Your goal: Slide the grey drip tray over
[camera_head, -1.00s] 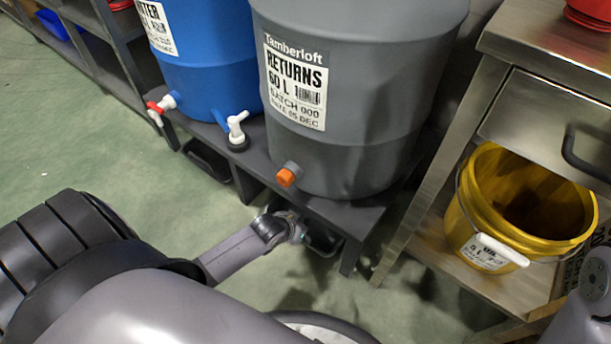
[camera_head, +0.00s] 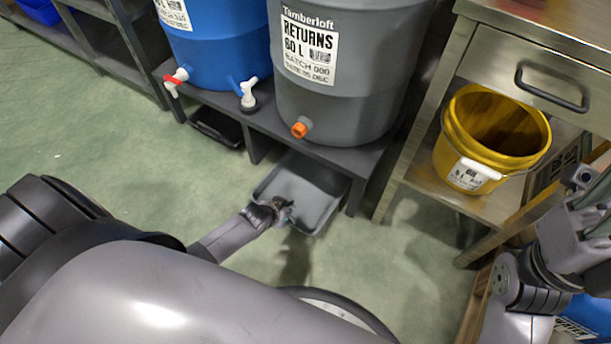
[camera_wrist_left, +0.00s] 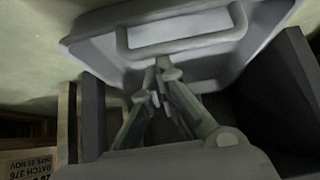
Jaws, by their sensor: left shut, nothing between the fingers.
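The grey drip tray (camera_head: 318,197) lies on the floor, partly out from under the black stand below the grey RETURNS barrel. It also shows in the left wrist view (camera_wrist_left: 205,68), with a bar handle (camera_wrist_left: 180,48) across it. My left gripper (camera_head: 284,212) is at the tray's near edge. In the left wrist view its fingertips (camera_wrist_left: 162,72) are closed together in front of the tray by the handle, with nothing between them; contact is unclear. My right gripper (camera_head: 582,190) is partly in view at the right edge; its fingers are unclear.
The black stand (camera_head: 262,122) carries the grey barrel (camera_head: 345,100) and the blue barrel (camera_head: 222,55). A black tray (camera_head: 216,128) sits under the blue one. A yellow bucket (camera_head: 492,130) stands on the steel table's lower shelf. The green floor at left is clear.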

